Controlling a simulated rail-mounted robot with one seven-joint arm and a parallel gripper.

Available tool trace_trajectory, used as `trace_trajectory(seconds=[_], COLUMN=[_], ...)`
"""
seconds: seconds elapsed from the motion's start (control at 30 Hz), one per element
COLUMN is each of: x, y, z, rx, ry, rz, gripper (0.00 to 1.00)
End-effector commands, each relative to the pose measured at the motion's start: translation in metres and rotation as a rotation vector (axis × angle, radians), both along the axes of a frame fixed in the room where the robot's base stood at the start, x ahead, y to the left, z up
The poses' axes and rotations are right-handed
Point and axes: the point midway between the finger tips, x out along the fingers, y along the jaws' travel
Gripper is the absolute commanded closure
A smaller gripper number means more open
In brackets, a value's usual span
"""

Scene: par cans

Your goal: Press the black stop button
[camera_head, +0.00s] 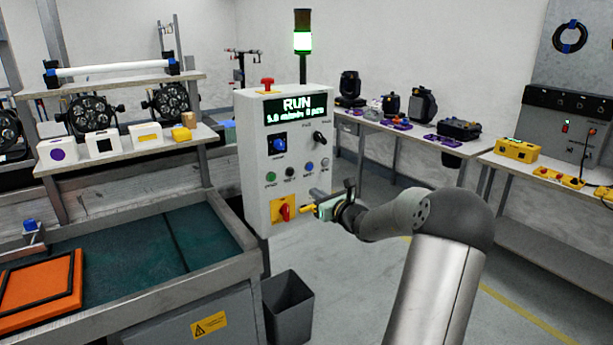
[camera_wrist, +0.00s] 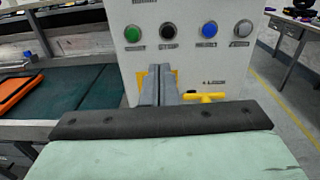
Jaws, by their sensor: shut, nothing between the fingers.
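The black stop button (camera_head: 290,172) is on the lower row of the grey control box (camera_head: 252,140), between a green button (camera_head: 271,176) and a blue button (camera_head: 309,167). In the wrist view the black button (camera_wrist: 168,31) sits just above the fingertips, with clear panel between them in the picture. My gripper (camera_head: 317,193) is in front of the box's lower right part, its fingers toward the panel. The wrist view shows my gripper (camera_wrist: 160,72) with both fingers together and nothing between them. Contact with the panel cannot be seen.
A red rotary switch (camera_head: 285,212) on a yellow plate is below the buttons. A grey button (camera_head: 324,162), a blue selector (camera_head: 279,144) and a lit RUN display (camera_head: 296,107) share the panel. A red mushroom button (camera_head: 267,84) tops the box. A dark bin (camera_head: 288,308) stands below.

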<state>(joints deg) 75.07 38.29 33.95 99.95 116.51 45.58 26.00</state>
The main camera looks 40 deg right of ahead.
Motion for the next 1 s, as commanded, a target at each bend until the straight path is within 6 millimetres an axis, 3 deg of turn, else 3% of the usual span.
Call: trace_trajectory(seconds=[0.13,0.57,1.0], x=[-0.003,0.007,0.094], y=[-0.011,-0.010,-0.018], z=[0.001,0.000,0.002], rx=[0.024,0.024,0.023], ry=[-0.014,-0.012,-0.013], rz=[-0.026,-0.023,-0.021], gripper=[1.00,1.00,1.00])
